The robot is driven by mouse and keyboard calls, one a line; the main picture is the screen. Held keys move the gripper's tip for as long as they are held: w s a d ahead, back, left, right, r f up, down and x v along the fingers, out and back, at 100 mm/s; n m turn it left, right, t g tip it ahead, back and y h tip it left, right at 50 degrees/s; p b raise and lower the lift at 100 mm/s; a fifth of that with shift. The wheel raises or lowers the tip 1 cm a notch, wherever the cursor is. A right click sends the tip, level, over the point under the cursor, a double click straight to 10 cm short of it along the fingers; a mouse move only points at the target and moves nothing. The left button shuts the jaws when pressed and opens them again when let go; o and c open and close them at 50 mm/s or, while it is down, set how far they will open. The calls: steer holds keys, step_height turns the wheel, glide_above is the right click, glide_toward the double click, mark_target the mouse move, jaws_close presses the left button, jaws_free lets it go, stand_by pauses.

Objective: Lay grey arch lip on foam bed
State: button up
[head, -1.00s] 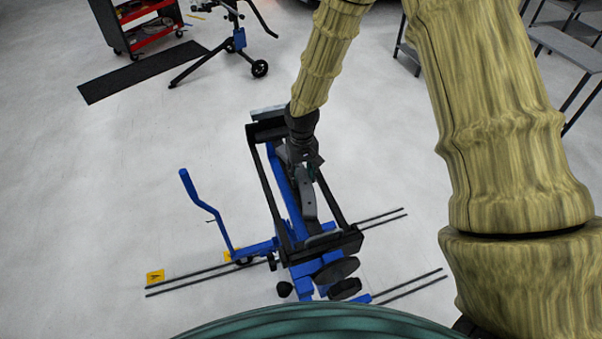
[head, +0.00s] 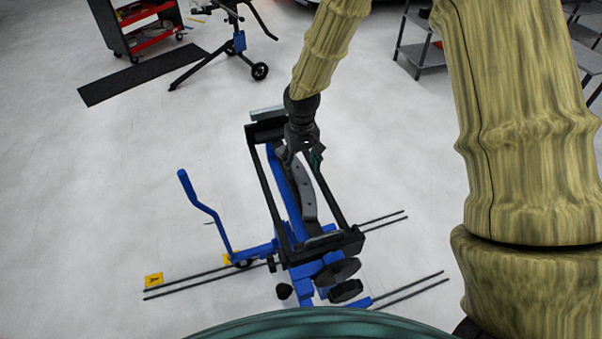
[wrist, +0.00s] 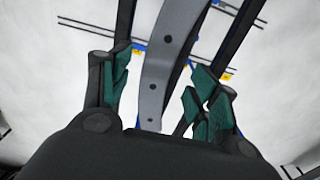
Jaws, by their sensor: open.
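The grey arch lip (head: 306,198) is a curved grey strip with several dark holes. In the head view it lies lengthwise within the black frame of the blue stand, between the frame's side rails. In the wrist view the lip (wrist: 165,58) runs between my two spread fingers, with visible gaps on both sides. My gripper (head: 303,161) is open over the far part of the lip; its green-padded fingers also show in the wrist view (wrist: 162,82). The lip's far end is hidden by my gripper. I cannot clearly make out a foam bed surface under the lip.
The black frame (head: 264,180) sits on a blue stand with a bent handle (head: 203,209). A light block (head: 267,114) is at its far end. Dark rails and yellow markers (head: 153,281) lie on the floor. A red cart (head: 145,30) stands far left; open floor surrounds the stand.

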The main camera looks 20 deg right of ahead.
mark_target(302, 176)
step_height(302, 176, up, 8)
steer(key=b, duration=0.2)
stand_by(0.3)
